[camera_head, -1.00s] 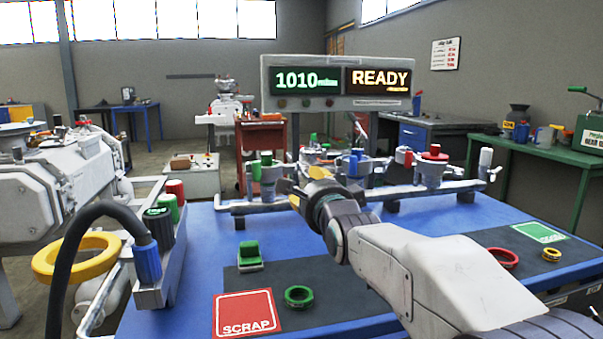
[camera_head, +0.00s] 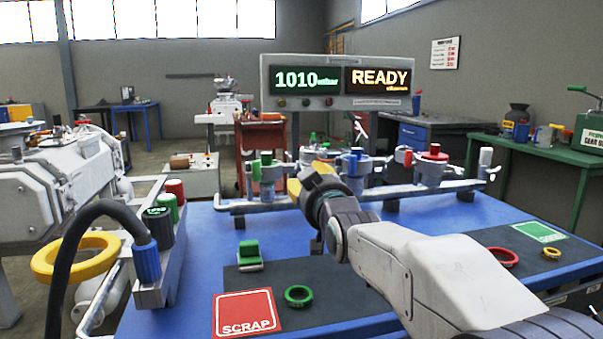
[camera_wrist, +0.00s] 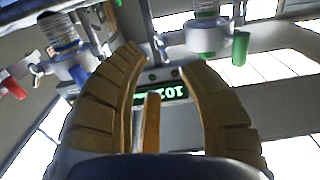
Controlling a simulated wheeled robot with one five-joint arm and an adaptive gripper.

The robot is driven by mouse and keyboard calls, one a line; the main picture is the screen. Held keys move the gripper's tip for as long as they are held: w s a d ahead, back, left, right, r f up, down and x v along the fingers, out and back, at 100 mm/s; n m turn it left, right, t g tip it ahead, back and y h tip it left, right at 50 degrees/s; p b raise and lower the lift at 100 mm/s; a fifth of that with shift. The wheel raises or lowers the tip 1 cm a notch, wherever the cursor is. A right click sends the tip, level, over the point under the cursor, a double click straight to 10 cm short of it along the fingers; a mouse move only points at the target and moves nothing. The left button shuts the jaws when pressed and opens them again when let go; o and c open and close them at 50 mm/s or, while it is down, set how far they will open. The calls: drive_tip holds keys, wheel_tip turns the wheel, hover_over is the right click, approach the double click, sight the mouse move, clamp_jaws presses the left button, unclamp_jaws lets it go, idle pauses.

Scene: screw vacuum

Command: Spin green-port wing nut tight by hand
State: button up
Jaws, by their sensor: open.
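The green port (camera_head: 268,178) stands on the pipe rail at the back of the blue table, with a green handle (camera_head: 256,170) at its left. In the wrist view a port with green parts (camera_wrist: 208,35) and a green handle (camera_wrist: 240,47) hang at the top right, beyond the fingers. The wing nut cannot be made out. My gripper (camera_wrist: 160,60) is open, its two tan fingers apart. An orange bar (camera_wrist: 151,122) shows between them; I cannot tell what it belongs to. In the head view my wrist hides most of the fingers, right of the green port.
The blue port (camera_head: 354,164) and red port (camera_head: 432,166) stand farther right on the rail. A display panel (camera_head: 338,82) reads 1010 and READY behind. A green ring (camera_head: 298,296), green block (camera_head: 249,256) and red scrap mat (camera_head: 246,313) lie in front. A hose (camera_head: 70,240) arches at left.

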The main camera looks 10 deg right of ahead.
sight(300, 170)
drive_tip(key=w+n+b, duration=0.1)
drive_tip(key=w+b, duration=0.3)
drive_tip(key=w, duration=0.3)
drive_tip(key=shift+w+b, duration=0.15)
drive_tip(key=shift+b, duration=0.15)
idle(0.3)
idle(0.4)
clamp_jaws()
idle(0.3)
